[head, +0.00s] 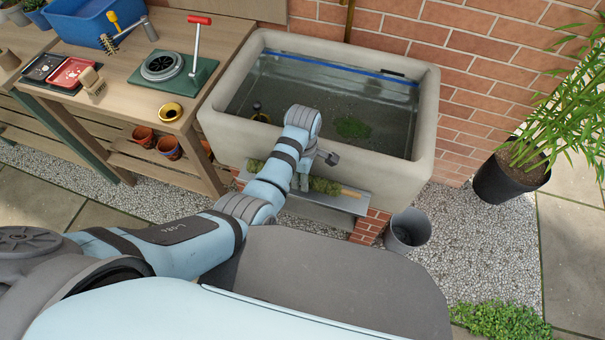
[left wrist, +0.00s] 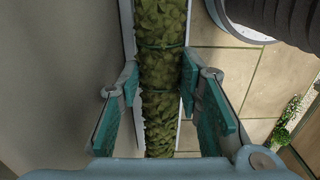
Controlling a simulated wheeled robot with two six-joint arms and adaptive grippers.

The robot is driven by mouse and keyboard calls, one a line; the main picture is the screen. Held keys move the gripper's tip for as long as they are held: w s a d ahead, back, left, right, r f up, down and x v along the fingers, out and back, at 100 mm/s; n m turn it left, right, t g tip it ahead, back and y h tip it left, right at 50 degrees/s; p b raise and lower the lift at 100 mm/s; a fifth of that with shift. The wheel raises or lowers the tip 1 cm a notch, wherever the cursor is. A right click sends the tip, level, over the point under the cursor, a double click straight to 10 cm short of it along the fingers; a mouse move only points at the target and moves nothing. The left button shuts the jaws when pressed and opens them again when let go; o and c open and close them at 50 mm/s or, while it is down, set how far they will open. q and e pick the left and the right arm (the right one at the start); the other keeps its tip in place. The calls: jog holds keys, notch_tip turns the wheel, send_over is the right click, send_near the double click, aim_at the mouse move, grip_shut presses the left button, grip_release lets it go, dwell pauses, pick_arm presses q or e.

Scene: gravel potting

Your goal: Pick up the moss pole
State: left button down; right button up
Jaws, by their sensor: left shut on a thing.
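In the left wrist view the moss pole (left wrist: 160,60) runs between the two teal-padded fingers of the gripper (left wrist: 160,97). My right gripper is not in view.
The water-filled stone trough (head: 408,181) stands right behind the shelf. A grey bucket (head: 408,231) stands on the gravel to the right. A wooden potting bench (head: 120,85) with trays and tools is at the left. A potted bamboo (head: 510,180) stands at the right.

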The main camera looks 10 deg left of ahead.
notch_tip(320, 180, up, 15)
jog(key=p, duration=1.3)
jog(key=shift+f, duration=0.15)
